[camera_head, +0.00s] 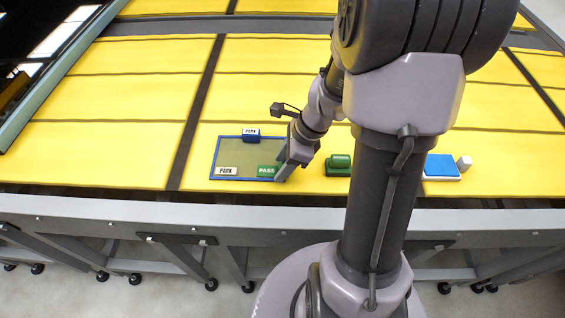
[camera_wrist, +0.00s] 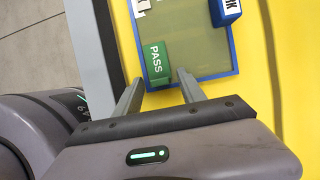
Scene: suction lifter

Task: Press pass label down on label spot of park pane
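The park pane (camera_head: 235,153) is a grey-green sheet with a blue frame, lying flat on the yellow bench. It also shows in the wrist view (camera_wrist: 207,55). The green pass label (camera_head: 268,170) is at its front right corner, with "PASS" in white; the wrist view shows it closer (camera_wrist: 156,60). My gripper (camera_head: 281,174) is low at that corner. In the wrist view its two fingers (camera_wrist: 160,76) are apart, with the label's near end between the tips in the picture. I cannot tell whether they touch it. The spot under the label is hidden.
A blue PARK block (camera_head: 251,133) stands at the pane's back edge. A pale PARK label (camera_head: 227,171) is at its front left. A grey rail (camera_head: 150,215) edges the bench.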

